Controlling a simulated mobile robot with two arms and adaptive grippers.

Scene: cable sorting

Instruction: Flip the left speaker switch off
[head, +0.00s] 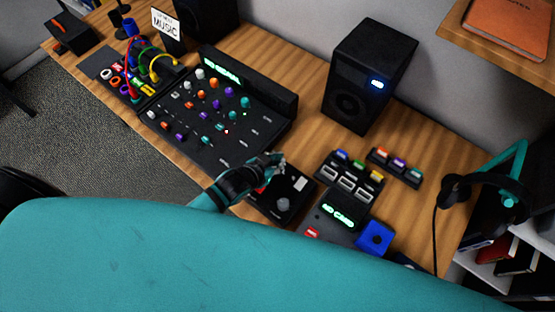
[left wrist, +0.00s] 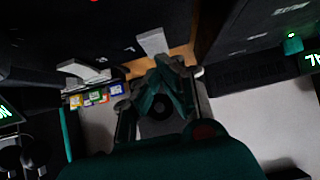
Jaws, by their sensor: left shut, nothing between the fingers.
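My left gripper (head: 277,163) is shut and empty. In the head view it is over the back edge of a small black control box with a round grey knob (head: 283,204) and a pale switch (head: 300,184). The gripper and its wrist hide the box's left part, where a bit of red shows. In the left wrist view the closed fingertips (left wrist: 163,62) are just below a pale lever (left wrist: 152,42); I cannot tell whether they touch. The right speaker (head: 368,75), with a lit blue-white light, stands at the back. The left speaker (head: 208,18) is partly cut off. My right gripper is not in view.
A black mixer (head: 200,140) with coloured knobs lies left of the box. A card panel (head: 338,210) reading "NO CARD" lies to the right, near a blue knob (head: 375,237). Headphones (head: 507,200) hang at the right. Bare wood lies before the right speaker.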

